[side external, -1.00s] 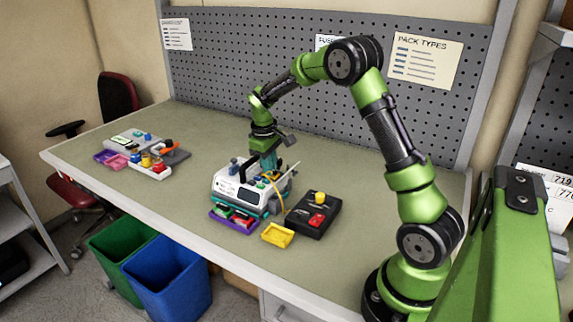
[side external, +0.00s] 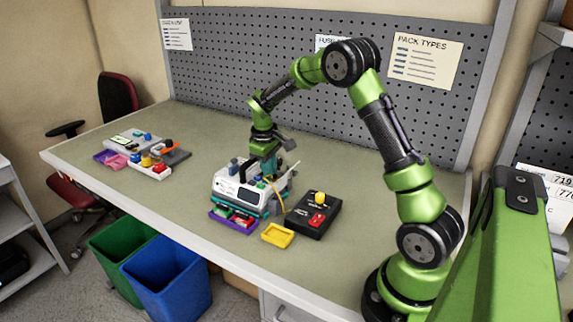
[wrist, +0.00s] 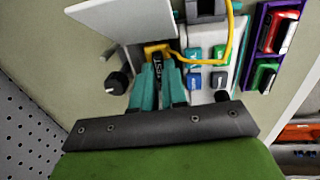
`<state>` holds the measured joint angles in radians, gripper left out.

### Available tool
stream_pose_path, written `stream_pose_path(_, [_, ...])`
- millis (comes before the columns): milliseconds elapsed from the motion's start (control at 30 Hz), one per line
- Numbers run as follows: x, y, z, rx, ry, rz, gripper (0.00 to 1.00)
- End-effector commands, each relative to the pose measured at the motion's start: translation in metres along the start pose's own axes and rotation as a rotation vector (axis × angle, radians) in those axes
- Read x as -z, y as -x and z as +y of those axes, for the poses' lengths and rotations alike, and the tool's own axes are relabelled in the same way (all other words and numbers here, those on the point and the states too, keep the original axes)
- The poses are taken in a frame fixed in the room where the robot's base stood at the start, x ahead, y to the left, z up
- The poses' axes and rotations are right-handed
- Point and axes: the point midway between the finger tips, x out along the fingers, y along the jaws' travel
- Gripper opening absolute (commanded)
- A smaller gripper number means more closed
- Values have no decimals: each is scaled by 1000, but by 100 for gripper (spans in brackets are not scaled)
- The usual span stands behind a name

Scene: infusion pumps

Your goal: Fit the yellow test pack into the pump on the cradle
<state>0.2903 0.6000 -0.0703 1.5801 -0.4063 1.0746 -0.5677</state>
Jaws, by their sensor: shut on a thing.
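The white pump (side external: 228,186) stands on its teal-edged cradle near the middle of the bench. My gripper (side external: 266,172) is low over the pump's right part. In the wrist view, the teal fingers of my gripper (wrist: 159,84) are shut on the yellow test pack (wrist: 156,49), whose dark face reads TEST. The pack is at the pump's opening beside the coloured keys (wrist: 206,66). A yellow lead (wrist: 232,46) loops from it over the pump. The fingers hide part of the pack, and I cannot tell how deep it sits.
A white panel (wrist: 118,22) stands close beside the fingers. A purple tray (side external: 246,228) with red and green packs lies before the pump. A yellow tray (side external: 278,235) and a black box (side external: 312,216) lie to the right.

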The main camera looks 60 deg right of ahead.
Motion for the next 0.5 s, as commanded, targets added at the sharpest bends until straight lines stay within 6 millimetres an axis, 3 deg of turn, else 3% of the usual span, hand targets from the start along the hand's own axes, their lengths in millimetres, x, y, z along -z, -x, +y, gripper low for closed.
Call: stream_pose_path(500, [0,-10,-2,1,0,0,0])
